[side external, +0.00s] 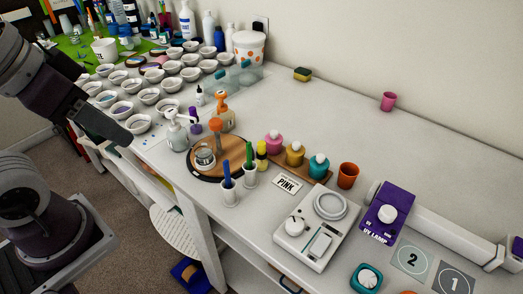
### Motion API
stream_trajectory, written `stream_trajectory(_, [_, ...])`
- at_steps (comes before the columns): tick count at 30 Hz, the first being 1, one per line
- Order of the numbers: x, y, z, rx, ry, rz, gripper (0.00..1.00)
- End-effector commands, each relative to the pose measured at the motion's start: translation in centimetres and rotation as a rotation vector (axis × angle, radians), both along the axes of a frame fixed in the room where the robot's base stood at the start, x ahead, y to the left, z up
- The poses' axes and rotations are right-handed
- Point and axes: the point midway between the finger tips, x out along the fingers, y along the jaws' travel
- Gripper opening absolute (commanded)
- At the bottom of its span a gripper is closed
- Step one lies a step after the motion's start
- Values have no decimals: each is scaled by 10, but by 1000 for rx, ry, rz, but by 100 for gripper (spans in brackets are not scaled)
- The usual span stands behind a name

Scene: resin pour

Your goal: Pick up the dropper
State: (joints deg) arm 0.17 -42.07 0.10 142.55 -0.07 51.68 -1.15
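My gripper (114,133) is at the left, in front of the table edge, apart from everything on the table. Its fingers are dark and seen from the side; the gap between them does not show. I cannot tell for sure which thing is the dropper. A blue-topped slim tool (226,170) and a green-topped one (249,153) stand upright in small white holders near the front edge. A small white bottle with a dark pointed tip (200,95) stands further back, by the bowls. A purple-topped bottle (194,121) stands near a white pump bottle (178,135).
Several white bowls (149,96) fill the back left. A round wooden board (233,158) holds a metal cup. Pink (274,143), orange and teal jars stand on another board. A white scale (310,240) and purple UV lamp (386,212) stand right. The back right tabletop is mostly clear.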

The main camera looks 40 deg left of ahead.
Motion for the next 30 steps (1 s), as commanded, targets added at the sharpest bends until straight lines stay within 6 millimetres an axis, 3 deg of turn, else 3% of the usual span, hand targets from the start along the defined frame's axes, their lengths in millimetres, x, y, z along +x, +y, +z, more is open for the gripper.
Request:
stream_trajectory(2, [18, -2, 8, -51, 38, 68, 35])
stream_trajectory(4, [50, -7, 15, -132, 103, 201, 35])
stream_trajectory(7, [113, -16, 13, -247, 212, 462, 35])
stream_trajectory(10, [176, -29, -12, -313, 310, 740, 35])
stream_trajectory(12, [213, -38, -40, -331, 359, 922, 35])
stream_trajectory(15, [250, -50, -81, -335, 397, 1133, 35])
stream_trajectory(18, [269, -57, -111, -328, 409, 1263, 35])
stream_trajectory(20, [274, -60, -120, -326, 410, 1306, 35])
stream_trajectory(30, [276, -66, -173, -324, 413, 1329, 35])
